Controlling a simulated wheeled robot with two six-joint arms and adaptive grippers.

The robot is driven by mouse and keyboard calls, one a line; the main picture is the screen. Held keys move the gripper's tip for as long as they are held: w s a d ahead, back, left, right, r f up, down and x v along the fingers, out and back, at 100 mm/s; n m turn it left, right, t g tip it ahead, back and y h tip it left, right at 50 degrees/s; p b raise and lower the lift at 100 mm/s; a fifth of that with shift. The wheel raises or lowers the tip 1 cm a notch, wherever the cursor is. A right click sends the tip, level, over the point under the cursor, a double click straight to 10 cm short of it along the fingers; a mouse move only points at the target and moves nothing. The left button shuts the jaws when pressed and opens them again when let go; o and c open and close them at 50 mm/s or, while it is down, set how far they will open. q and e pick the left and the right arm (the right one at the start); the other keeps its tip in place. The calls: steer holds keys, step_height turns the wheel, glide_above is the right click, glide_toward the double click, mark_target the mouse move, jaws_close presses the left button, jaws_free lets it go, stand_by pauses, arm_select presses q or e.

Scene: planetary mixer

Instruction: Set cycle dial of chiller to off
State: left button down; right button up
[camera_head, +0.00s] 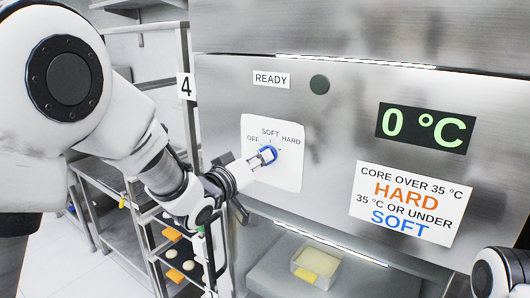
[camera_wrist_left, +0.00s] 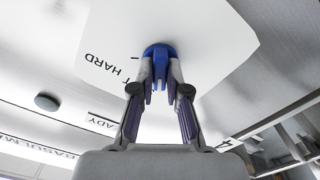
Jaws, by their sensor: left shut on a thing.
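The chiller's cycle dial (camera_head: 268,154) is a blue knob on a white plate (camera_head: 285,175) marked OFF, SOFT and HARD from left to right. My left gripper (camera_head: 260,159) reaches in from the left and is shut on the dial. The left wrist view shows the blue dial (camera_wrist_left: 157,50) between the two fingertips of the left gripper (camera_wrist_left: 160,75). The fingers cover part of the dial, and I cannot tell which mark it points to. My right gripper is out of view; only a white part of my right arm shows at the lower right.
The steel chiller front has a READY label (camera_head: 271,79) beside a dark round lamp (camera_head: 319,83), a display (camera_head: 424,128) reading 0 °C and a HARD/SOFT sign (camera_head: 410,204). Below, an opening holds a container (camera_head: 316,263). A rack (camera_head: 165,245) with trays stands left.

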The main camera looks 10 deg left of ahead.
arm_select(q)
steer(key=n+p, duration=0.1)
steer(key=n, duration=0.1)
steer(key=shift+n, duration=0.4)
steer(key=n+p, duration=0.2)
steer(key=shift+n, duration=0.4)
steer(key=c, duration=1)
jaws_free()
steer(key=shift+w, duration=0.1)
steer(key=shift+c, duration=0.2)
